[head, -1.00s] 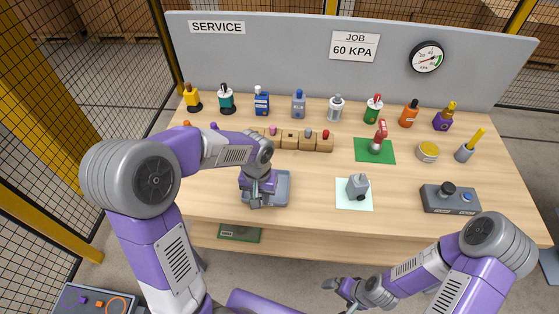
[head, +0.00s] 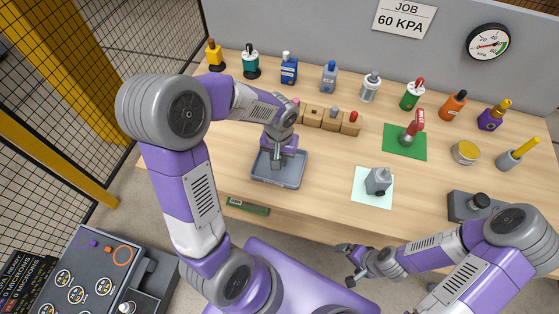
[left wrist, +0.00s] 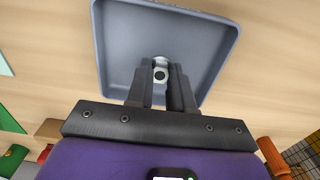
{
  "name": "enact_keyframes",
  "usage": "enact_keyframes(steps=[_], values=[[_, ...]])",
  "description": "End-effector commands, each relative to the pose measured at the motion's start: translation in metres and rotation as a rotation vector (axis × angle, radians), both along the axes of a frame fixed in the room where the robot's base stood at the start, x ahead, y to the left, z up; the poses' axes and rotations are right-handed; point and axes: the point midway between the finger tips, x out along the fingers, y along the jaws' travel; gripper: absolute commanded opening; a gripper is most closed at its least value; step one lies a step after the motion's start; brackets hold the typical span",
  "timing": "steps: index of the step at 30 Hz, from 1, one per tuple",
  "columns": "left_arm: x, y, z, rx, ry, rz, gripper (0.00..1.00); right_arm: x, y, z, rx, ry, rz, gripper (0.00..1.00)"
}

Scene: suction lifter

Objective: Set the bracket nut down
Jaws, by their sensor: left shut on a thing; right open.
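The bracket nut (left wrist: 160,72) is a small silvery ring with a dark hole, seen in the left wrist view. My left gripper (left wrist: 160,88) is shut on it, over the grey tray (left wrist: 112,30). In the head view my left gripper (head: 277,163) points down over the back half of the tray (head: 283,184), and the nut is too small to make out there. I cannot tell whether the nut touches the tray floor. My right gripper (head: 350,262) is open and empty, in front of the table edge.
A wooden block row (head: 332,119) stands just behind the tray. A grey device (head: 378,181) on a pale mat stands to its right. Bottles line the back, and a red-handled lifter (head: 411,131) stands on a green mat. The tray floor around the nut looks bare.

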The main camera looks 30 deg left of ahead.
Motion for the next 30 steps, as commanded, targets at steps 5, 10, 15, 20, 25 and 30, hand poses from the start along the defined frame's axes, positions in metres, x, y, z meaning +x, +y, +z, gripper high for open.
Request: enact_keyframes(steps=[5, 10, 15, 20, 25, 30], values=[[0.000, 0.000, -0.020, 0.000, 0.000, 0.000, 0.00, 0.000, 0.000, -0.006, 0.000, 0.000, 0.000, 1.00], [0.000, 0.000, -0.019, 0.000, -0.001, 0.000, 0.00, 0.000, 0.000, -0.005, 0.000, -0.001, 0.000, 1.00], [0.000, 0.000, -0.024, 0.000, 0.000, 0.000, 0.00, 0.000, 0.000, -0.010, 0.000, -0.001, 0.000, 1.00], [0.000, 0.000, -0.022, 0.000, 0.000, 0.000, 0.46, 0.000, 0.000, -0.008, 0.000, 0.000, 0.000, 1.00], [0.000, 0.000, -0.022, 0.000, 0.000, 0.000, 0.47, 0.000, 0.000, -0.008, 0.000, 0.000, 0.000, 1.00], [0.000, 0.000, -0.020, 0.000, 0.000, 0.000, 0.47, 0.000, 0.000, -0.006, 0.000, 0.000, 0.000, 1.00]])
